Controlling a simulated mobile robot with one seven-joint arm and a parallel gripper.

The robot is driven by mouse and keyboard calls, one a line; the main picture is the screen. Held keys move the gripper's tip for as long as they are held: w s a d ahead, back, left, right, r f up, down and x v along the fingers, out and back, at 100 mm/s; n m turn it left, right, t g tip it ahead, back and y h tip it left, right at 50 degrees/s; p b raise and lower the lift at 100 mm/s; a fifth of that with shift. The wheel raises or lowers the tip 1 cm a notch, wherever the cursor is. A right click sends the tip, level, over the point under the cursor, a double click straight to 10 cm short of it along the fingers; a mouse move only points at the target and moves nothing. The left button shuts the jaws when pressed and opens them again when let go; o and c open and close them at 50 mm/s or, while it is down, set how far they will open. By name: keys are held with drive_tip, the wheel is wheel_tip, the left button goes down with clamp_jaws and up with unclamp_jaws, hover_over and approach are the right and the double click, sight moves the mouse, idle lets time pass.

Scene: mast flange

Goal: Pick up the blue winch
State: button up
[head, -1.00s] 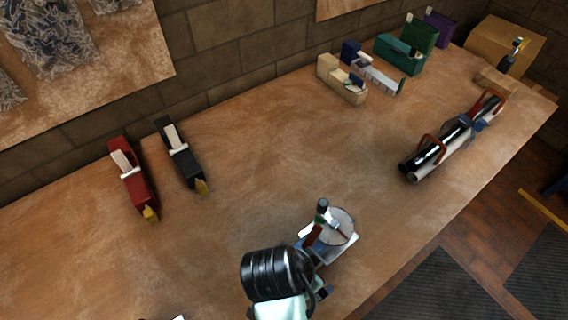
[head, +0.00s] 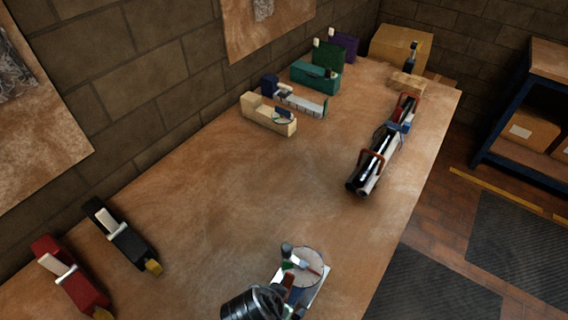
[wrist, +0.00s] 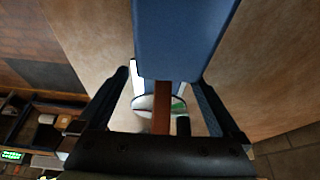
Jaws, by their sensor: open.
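A blue block (wrist: 185,40), which looks like the blue winch, fills the top middle of the wrist view. A brown bar (wrist: 162,95) shows just below it. My gripper (wrist: 163,80) is open, with one dark finger to each side of the bar and the block's lower end; I cannot tell whether they touch. Behind is a round pale disc (wrist: 143,103) with a green part. In the head view the disc (head: 308,262) sits on a white plate by the bench's near edge. My black arm end covers the gripper and most of the blue body there.
On the bench (head: 225,205) lie a red unit (head: 75,280) and a black unit (head: 118,235) at left, beige (head: 268,118) and teal (head: 312,77) blocks at the back, and black tubes (head: 370,165) at right. The middle is clear. A shelf (head: 525,145) stands beyond.

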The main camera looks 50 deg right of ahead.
drive_tip(key=shift+w+x, duration=0.1)
drive_tip(key=shift+x, duration=1.1)
drive_tip(key=shift+w+x, duration=0.15)
drive_tip(key=shift+x, duration=1)
drive_tip(key=shift+a, duration=0.1)
drive_tip(key=shift+c, duration=0.2)
clamp_jaws()
